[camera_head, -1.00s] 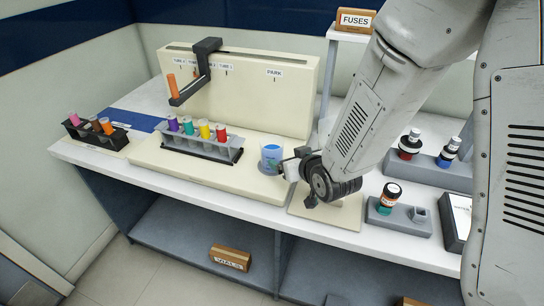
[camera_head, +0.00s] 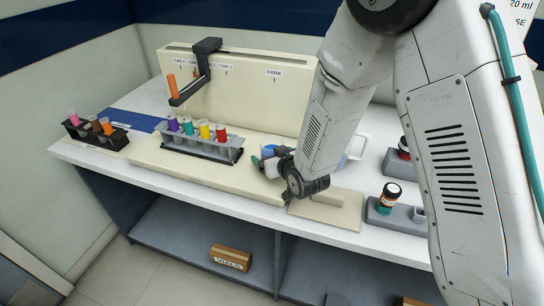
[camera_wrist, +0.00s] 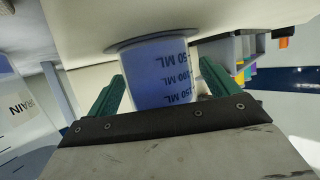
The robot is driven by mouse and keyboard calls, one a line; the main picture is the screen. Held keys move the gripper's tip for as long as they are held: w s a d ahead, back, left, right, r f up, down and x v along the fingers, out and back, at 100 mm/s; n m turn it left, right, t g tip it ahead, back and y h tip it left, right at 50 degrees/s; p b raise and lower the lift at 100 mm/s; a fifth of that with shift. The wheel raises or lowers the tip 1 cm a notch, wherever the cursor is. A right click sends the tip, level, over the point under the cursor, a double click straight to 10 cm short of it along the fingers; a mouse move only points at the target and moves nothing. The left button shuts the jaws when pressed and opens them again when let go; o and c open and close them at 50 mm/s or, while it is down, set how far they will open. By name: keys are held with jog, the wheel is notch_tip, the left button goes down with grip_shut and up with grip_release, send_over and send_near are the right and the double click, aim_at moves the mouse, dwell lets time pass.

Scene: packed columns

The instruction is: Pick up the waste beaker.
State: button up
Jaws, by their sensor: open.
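The waste beaker (camera_head: 268,151) stands at the right end of the cream platform, mostly hidden behind my wrist in the head view. In the wrist view the beaker (camera_wrist: 160,78) is a clear cup with blue-violet contents and dark ML marks. My gripper (camera_head: 261,164) is at the beaker. In the wrist view its two green fingers (camera_wrist: 163,90) are apart, one on each side of the beaker. A narrow gap shows beside the right finger; I cannot tell whether the left finger touches.
A rack (camera_head: 200,147) of several coloured tubes stands left of the beaker. The cream panel (camera_head: 260,95) rises behind. A container marked DRAIN (camera_wrist: 20,110) shows at the left of the wrist view. A grey holder (camera_head: 398,216) with a dark-capped bottle (camera_head: 391,192) stands to the right.

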jog(key=c, duration=1.2)
jog(key=shift+r, duration=0.15)
